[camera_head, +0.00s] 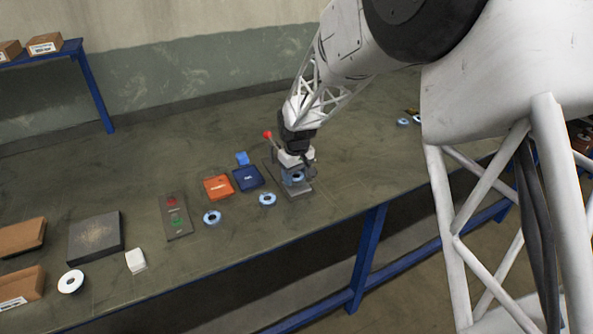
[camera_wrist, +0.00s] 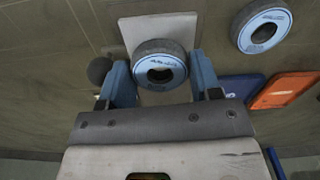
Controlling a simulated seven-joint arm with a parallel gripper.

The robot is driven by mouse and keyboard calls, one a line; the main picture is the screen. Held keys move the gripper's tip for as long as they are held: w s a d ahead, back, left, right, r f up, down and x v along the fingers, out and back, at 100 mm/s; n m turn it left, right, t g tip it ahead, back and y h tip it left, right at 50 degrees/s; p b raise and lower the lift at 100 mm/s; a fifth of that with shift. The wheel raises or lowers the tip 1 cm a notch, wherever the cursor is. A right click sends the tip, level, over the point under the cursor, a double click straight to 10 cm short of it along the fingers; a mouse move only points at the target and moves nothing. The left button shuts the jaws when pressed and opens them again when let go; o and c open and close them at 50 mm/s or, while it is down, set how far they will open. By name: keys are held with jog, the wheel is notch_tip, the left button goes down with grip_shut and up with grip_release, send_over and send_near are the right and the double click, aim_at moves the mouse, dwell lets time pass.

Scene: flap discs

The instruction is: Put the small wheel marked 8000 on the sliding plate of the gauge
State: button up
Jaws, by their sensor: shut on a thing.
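My gripper (camera_wrist: 161,78) is shut on a small blue-faced wheel (camera_wrist: 160,63) with a dark rim and a centre hole. The wheel lies flat between the two blue fingers; print on its face is too small to read. A pale grey plate (camera_wrist: 137,30) shows beneath and beyond the wheel; whether they touch I cannot tell. In the head view my gripper (camera_head: 296,174) is low over the grey base of the gauge (camera_head: 300,193), with the wheel partly visible between the fingers. The gauge's upper parts are largely hidden by my gripper.
A lever with a red knob (camera_head: 267,134) stands close left of my gripper. Other blue wheels (camera_head: 268,199) (camera_head: 212,217) lie to the left. Blue (camera_head: 247,178) and orange (camera_head: 217,188) trays and a button panel (camera_head: 176,216) stand nearby.

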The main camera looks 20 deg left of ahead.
jog(key=shift+f, duration=0.8)
dwell(0.5)
jog(key=o, duration=1)
jog(key=shift+c, duration=0.3)
jog(key=shift+c, duration=0.2)
jog(key=shift+r, duration=0.1)
jog(key=shift+w+r, duration=0.1)
jog(key=shift+r, duration=0.4)
jog(key=shift+o, duration=0.7)
jog(key=shift+r, duration=2.95)
